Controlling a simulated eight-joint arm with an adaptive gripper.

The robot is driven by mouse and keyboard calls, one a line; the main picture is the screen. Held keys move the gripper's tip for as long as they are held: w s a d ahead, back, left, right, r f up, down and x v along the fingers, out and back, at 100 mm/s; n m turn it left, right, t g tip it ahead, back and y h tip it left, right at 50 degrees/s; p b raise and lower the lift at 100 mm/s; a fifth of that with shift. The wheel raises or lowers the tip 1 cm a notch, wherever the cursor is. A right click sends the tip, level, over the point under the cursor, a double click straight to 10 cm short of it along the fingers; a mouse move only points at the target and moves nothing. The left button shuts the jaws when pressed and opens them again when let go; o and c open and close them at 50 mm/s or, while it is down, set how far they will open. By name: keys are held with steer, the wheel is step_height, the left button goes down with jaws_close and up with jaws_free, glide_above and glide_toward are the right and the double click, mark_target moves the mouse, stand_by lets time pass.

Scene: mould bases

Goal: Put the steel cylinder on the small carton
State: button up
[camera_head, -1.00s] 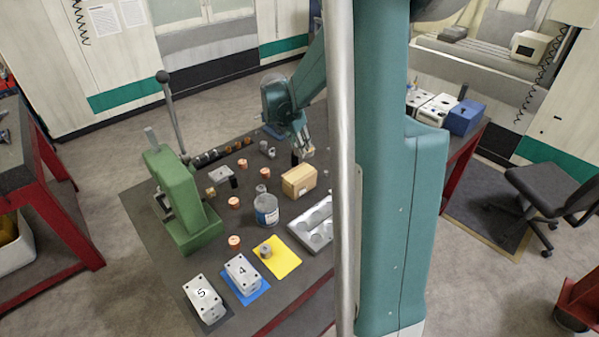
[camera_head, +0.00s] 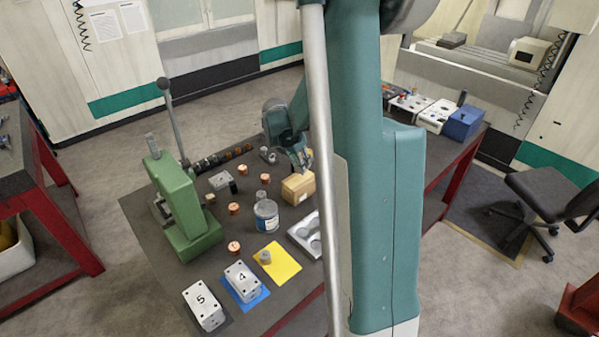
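The small carton (camera_head: 297,187) is a tan box on the dark table, right of its middle. Several grey metal cylinders are in view. One stands on the yellow mat (camera_head: 265,257), one shows behind the blue-labelled jar (camera_head: 262,194), and a grey pair is farther back (camera_head: 270,156). I cannot tell which is the task's steel cylinder. My gripper (camera_head: 303,163) points down just behind and above the carton, apart from the cylinders on the mat and by the jar. Its fingers are small and partly unclear, so I cannot tell whether they hold anything.
The jar (camera_head: 267,217) stands in front of the carton. A green press (camera_head: 178,203) stands at left, with copper pieces (camera_head: 234,208) scattered near it. White blocks (camera_head: 241,279) stand at the front. My arm's column hides the table's right part, including part of a pale tray (camera_head: 298,235).

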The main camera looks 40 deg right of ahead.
steer(key=shift+f, duration=2)
steer(key=shift+f, duration=0.2)
steer(key=o, duration=1.1)
steer(key=shift+r, duration=0.3)
steer(key=v, duration=1.1)
steer(key=shift+r, duration=0.4)
steer(key=shift+a+r, duration=0.1)
steer(key=shift+a, duration=0.15)
